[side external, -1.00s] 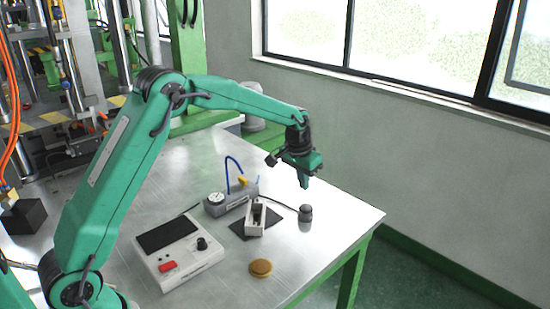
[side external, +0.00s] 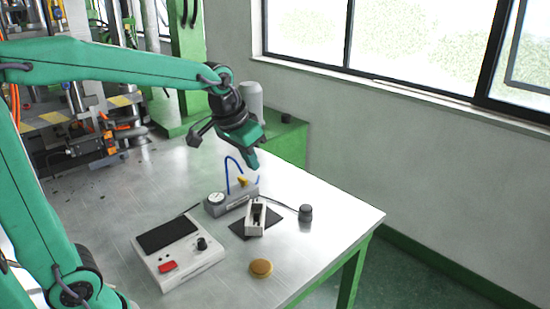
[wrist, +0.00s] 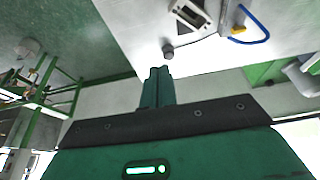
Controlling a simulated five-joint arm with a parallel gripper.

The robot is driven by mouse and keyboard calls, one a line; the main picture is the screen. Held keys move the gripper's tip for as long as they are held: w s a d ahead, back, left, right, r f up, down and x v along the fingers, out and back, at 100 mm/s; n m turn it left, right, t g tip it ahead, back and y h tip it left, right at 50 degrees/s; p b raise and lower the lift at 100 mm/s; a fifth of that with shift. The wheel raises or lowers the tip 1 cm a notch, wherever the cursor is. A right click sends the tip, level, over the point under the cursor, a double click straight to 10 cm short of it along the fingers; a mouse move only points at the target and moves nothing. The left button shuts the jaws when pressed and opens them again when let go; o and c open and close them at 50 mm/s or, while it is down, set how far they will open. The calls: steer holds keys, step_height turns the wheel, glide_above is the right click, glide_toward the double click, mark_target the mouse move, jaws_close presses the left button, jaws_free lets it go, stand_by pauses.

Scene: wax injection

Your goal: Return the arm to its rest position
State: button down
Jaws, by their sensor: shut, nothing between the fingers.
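My gripper (side external: 253,160) is shut and empty. In the side external view it hangs in the air above the table, over the back of the gauge block with the blue hose, pointing down and to the right. In the wrist view its closed fingers (wrist: 157,85) show at the centre, with the table beyond them. My arm reaches in from the left, with the upper link nearly level.
On the metal table (side external: 190,275) stand a control box (side external: 178,250), a gauge block (side external: 232,201) with a blue hose, a small mold (side external: 256,218) on a dark mat, a dark knob-like cylinder (side external: 305,213) and a tan disc (side external: 261,268). Machinery (side external: 75,135) stands behind at left.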

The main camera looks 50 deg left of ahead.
steer(key=s+f+t, duration=0.1)
steer(key=s, duration=1.5)
steer(key=shift+s+d+f, duration=0.2)
steer(key=shift+s+f, duration=0.05)
steer(key=shift+s, duration=0.1)
stand_by(0.5)
